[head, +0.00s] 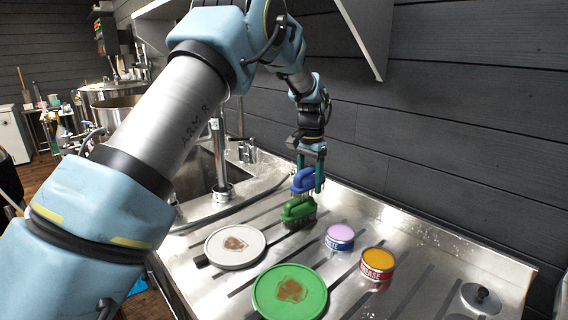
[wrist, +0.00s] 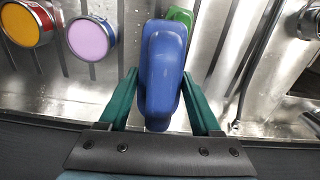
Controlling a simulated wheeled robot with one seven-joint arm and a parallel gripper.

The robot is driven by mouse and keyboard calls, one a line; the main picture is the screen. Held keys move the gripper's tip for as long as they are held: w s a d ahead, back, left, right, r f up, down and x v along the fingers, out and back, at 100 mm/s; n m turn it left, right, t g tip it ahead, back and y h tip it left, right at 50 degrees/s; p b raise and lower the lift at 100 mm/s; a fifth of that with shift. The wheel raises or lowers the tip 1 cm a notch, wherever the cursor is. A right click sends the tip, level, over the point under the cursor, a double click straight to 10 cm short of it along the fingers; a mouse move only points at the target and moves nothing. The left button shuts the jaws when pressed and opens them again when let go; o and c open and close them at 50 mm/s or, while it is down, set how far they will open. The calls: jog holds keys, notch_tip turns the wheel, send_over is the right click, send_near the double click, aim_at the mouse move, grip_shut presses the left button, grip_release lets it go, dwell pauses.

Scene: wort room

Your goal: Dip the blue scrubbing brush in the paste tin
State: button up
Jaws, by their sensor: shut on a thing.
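My gripper (head: 311,182) points down over the steel drainboard, its green fingers on either side of the blue scrubbing brush (head: 303,181). The wrist view shows the blue handle (wrist: 163,70) between the two fingers (wrist: 160,88). A green brush (head: 298,209) stands just in front of it and hides its lower part; I cannot tell whether the blue brush touches the board. To the right are two open tins: a blue-labelled one with lilac contents (head: 340,237) and a red-labelled one with orange contents (head: 377,264). Their lettering is hard to read.
A white plate (head: 218,256) and a green plate (head: 268,297), both with brown smears, lie at the front left. A sink with a tap (head: 247,151) is behind left. A dark wall stands behind.

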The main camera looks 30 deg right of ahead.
jog(key=s+d+p, duration=0.2)
jog(key=s+p, duration=0.2)
jog(key=s, duration=0.8)
jog(key=shift+s+d+f+b, duration=0.1)
jog(key=shift+s+f+b, duration=0.05)
jog(key=shift+f+b, duration=0.7)
jog(key=shift+s+d+f+b, duration=0.1)
jog(key=shift+f+b, duration=0.6)
jog(key=shift+f, duration=0.35)
jog(key=shift+s+d+f+b, duration=0.1)
jog(key=shift+s+f+b, duration=0.05)
jog(key=shift+f+b, duration=0.7)
jog(key=shift+a+f, duration=0.1)
jog(key=shift+f, duration=0.35)
notch_tip(320, 180, up, 7)
jog(key=p, duration=0.5)
